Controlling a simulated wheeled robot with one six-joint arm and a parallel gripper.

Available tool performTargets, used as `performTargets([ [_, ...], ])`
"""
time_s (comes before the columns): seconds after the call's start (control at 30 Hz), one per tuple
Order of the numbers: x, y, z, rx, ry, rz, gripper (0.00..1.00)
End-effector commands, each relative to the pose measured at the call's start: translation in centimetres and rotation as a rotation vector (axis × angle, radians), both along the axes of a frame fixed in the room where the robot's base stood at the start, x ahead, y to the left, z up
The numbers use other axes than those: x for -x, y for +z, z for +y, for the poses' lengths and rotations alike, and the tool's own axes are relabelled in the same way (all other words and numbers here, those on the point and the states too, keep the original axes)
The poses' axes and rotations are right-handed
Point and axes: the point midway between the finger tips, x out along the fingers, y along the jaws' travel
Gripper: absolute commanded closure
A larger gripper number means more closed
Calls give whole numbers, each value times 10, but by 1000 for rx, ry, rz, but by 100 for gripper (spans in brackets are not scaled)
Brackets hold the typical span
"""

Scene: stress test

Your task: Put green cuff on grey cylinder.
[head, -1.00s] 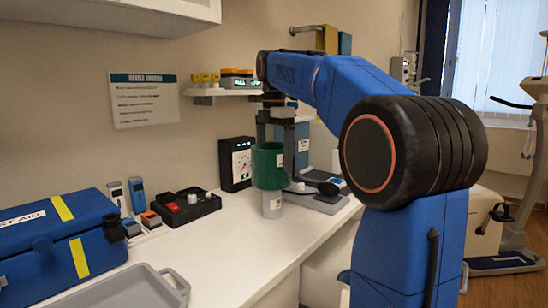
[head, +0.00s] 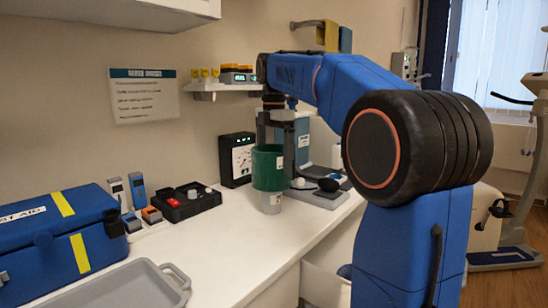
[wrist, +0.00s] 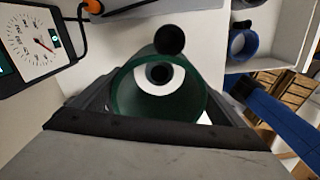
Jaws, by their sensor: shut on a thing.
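The green cuff (head: 267,168) is a wide, open tube held upright over the counter. My gripper (head: 275,130) is shut on it, with a finger on its wall. The grey cylinder (head: 271,204) stands upright on the counter directly below; its lower part shows under the cuff's bottom rim and its top is hidden in the head view. In the wrist view the green cuff (wrist: 205,92) is between my fingers, and the pale cylinder top (wrist: 144,82) with a dark centre shows through its opening. I cannot tell how far the cuff reaches around the cylinder.
A gauge box (head: 237,160) stands behind the cuff, and a grey device with a black knob (head: 328,184) is close on its right. A black tray (head: 184,203), a blue first-aid case (head: 60,240) and a grey tray (head: 120,288) lie left. The counter in front is clear.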

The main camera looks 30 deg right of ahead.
Motion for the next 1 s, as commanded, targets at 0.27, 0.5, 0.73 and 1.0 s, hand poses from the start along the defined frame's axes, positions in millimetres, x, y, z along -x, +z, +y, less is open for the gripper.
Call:
performTargets([
  [0.27, 0, -6, 0, 0, 0, -1, 33],
  [0.5, 0, -10, 0, 0, 0, 0, 33],
  [0.73, 0, -15, 0, 0, 0, 0, 33],
  [1.0, 0, -20, 0, 0, 0, -1, 33],
])
